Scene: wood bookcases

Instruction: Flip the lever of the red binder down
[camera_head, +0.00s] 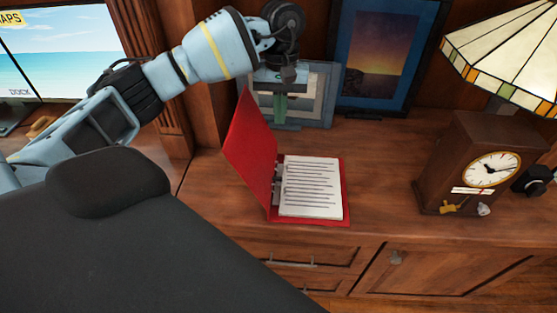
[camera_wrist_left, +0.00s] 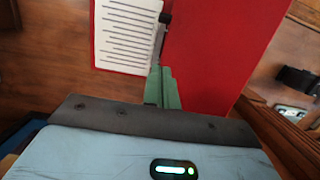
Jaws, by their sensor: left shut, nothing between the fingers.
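The red binder (camera_head: 254,150) lies open on the wooden cabinet top. Its cover stands up, tilted to the left, and white printed pages (camera_head: 311,185) lie flat on its right part. A small dark metal mechanism (camera_head: 278,182) shows at the spine; I cannot make out the lever's position. My left gripper (camera_head: 280,108) is shut and empty, behind the binder near the cover's top. In the left wrist view, the green fingers (camera_wrist_left: 162,88) are together beside the red cover (camera_wrist_left: 215,50), with the pages and dark metal piece (camera_wrist_left: 164,18) beyond. Contact cannot be told. My right gripper is not in view.
A brown clock (camera_head: 455,160) and a stained-glass lamp (camera_head: 510,50) stand to the right. Cabinet top between binder and clock is clear.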

